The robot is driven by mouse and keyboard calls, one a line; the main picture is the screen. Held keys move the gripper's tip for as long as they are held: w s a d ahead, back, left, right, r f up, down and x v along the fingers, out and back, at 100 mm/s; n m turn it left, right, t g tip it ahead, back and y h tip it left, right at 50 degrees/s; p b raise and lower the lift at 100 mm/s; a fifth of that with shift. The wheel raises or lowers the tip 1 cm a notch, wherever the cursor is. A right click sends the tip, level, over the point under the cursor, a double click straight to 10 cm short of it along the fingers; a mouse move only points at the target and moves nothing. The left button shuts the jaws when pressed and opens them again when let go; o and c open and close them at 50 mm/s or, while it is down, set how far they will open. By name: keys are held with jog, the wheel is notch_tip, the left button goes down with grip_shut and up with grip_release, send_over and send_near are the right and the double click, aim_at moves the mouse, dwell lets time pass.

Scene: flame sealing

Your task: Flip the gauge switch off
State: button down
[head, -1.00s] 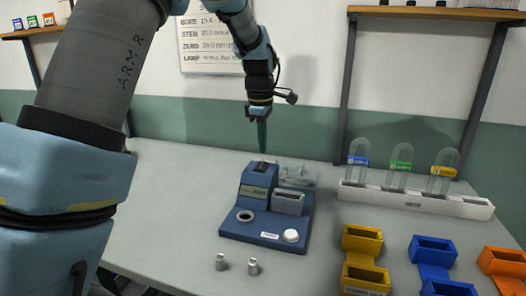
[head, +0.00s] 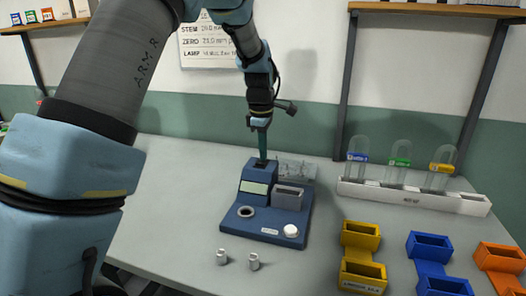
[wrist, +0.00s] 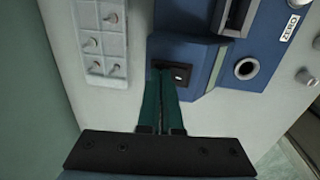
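The blue gauge (head: 268,215) stands on the table, with a pale display (head: 256,188) on its raised back block. Its dark switch (wrist: 180,74) sits in a black panel on top of that block in the wrist view. My gripper (head: 262,157) points down at the top of the block. Its green fingers (wrist: 161,72) are together with nothing seen between them. The tips are at the left end of the switch panel in the wrist view. I cannot tell whether they touch the switch, or which way it is set. The display text is too small to read.
To the right are a white rack (head: 412,196) with glass tubes and yellow (head: 362,240), blue (head: 433,246) and orange (head: 500,258) bins. The table's left is clear.

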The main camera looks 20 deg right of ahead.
jog(key=shift+s+a+f, duration=0.15)
jog(key=shift+s+f, duration=0.05)
jog(key=shift+s+a+r, duration=0.1)
jog(key=shift+s+a, duration=0.3)
jog(key=shift+s, duration=0.1)
jog(key=shift+r, duration=0.2)
